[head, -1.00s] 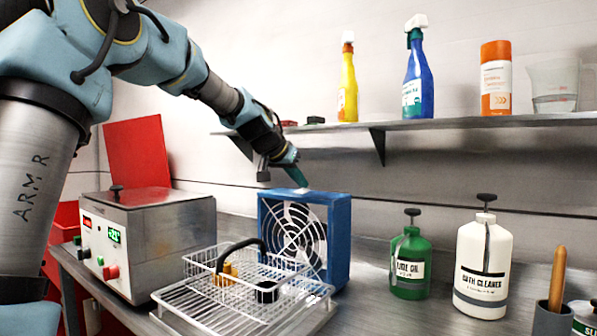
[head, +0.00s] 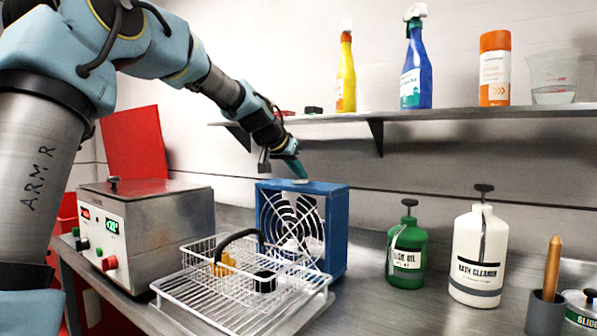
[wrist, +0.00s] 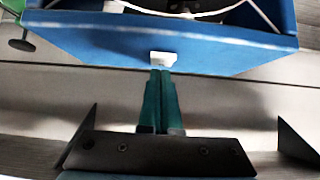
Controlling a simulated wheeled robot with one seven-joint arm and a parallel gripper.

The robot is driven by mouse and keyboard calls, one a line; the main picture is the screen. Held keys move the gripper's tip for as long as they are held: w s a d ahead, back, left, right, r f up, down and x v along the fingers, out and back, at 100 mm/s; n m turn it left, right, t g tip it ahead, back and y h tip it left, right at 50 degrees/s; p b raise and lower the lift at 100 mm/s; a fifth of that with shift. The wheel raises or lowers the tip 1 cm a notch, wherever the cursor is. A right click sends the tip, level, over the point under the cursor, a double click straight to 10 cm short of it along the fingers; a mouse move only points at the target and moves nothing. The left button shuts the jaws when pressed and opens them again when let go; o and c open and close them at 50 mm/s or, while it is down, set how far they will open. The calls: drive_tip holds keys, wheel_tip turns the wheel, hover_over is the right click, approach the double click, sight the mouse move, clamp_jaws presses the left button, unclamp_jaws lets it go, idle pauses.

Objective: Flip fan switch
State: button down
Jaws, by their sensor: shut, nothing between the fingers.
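The blue box fan (head: 335,235) stands on the metal bench behind a wire rack, its round white grille facing forward. A small white switch (wrist: 161,58) sits on the fan's blue top, which also shows in the wrist view (wrist: 100,45). My gripper (head: 299,175) is above the fan's top, pointing down at the switch. In the wrist view its teal fingers (wrist: 160,72) are shut together with nothing between them. Their tips are at the edge of the white switch; I cannot tell whether they touch it. In the head view the fingertips partly cover the switch.
A wire basket on a rack (head: 240,300) stands before the fan. A metal bath unit (head: 165,220) is at left. A green oil bottle (head: 407,255) and white cleaner bottle (head: 478,255) stand at right. A wall shelf (head: 450,113) with bottles runs above.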

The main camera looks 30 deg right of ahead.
drive_tip(key=shift+w+d+r, duration=0.15)
drive_tip(key=shift+w+d, duration=0.05)
drive_tip(key=shift+d, duration=0.15)
drive_tip(key=shift+r+p, duration=0.3)
drive_tip(key=shift+p, duration=0.15)
drive_tip(key=r+p, duration=0.3)
drive_tip(key=shift+d+r, duration=0.25)
drive_tip(key=shift+r, duration=0.05)
drive_tip(key=w+d+r+b+v, duration=0.1)
drive_tip(key=b+v, duration=0.1)
drive_tip(key=v, duration=0.7)
drive_tip(key=shift+s+a+r, duration=0.15)
drive_tip(key=shift+s+r, duration=0.05)
drive_tip(key=shift+r, duration=0.35)
